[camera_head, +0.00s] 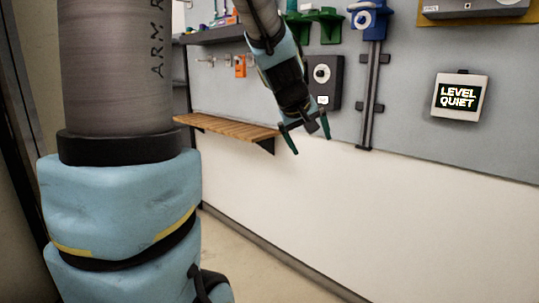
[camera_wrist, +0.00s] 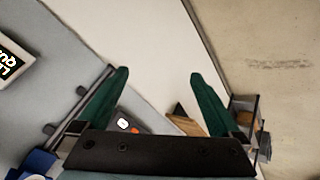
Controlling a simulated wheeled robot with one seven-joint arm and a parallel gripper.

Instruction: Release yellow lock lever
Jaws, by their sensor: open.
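I cannot make out a yellow lock lever in either view. A yellow backing panel (camera_head: 430,20) shows behind a grey box at the top right, cut off by the picture edge.
A sign reading LEVEL QUIET (camera_head: 459,97) is on the grey wall panel at right. A blue device (camera_head: 369,20) tops a dark vertical rail (camera_head: 369,95). A slatted wooden shelf (camera_head: 225,127) juts out left of my gripper. The lower white wall is clear.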

